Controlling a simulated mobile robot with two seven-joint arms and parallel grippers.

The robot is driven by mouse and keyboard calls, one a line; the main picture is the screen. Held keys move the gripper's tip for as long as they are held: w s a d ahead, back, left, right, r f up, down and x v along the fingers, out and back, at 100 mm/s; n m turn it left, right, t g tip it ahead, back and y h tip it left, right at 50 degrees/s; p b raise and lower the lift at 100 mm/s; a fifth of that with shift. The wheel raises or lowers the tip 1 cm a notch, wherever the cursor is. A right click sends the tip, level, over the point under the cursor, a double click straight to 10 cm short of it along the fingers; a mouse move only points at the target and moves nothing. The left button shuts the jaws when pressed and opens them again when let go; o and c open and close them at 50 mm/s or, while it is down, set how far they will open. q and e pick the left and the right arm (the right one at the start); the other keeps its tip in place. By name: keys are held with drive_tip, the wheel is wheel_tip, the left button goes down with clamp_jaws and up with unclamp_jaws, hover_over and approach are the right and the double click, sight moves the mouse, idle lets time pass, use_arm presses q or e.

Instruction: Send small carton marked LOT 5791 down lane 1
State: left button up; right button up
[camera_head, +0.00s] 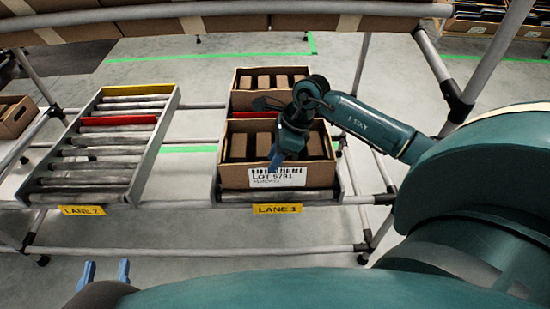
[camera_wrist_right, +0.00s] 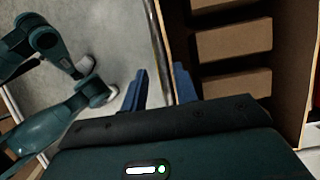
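The carton marked LOT 5791 (camera_head: 235,177) is an open brown box with a white front label, sitting at the front of lane 1 (camera_head: 322,196). It holds several brown boxes. My right gripper (camera_head: 275,160) is over its front wall, partly covering the label's top. In the right wrist view, my right gripper (camera_wrist_right: 160,88) has its blue fingers apart, with a carton wall edge (camera_wrist_right: 163,30) running toward the gap. I cannot tell whether they touch it. My left gripper (camera_head: 105,272) is open and empty at lower left, away from the carton.
A second open carton (camera_head: 239,99) with boxes stands right behind on lane 1. Lane 2 (camera_head: 95,155) on the left is an empty roller lane. Grey rack tubes surround both lanes. A shelf of cartons (camera_head: 230,24) crosses the top.

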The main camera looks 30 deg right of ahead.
use_arm(q)
drive_tip(key=shift+r, duration=0.4)
use_arm(e)
drive_tip(key=shift+r, duration=0.6)
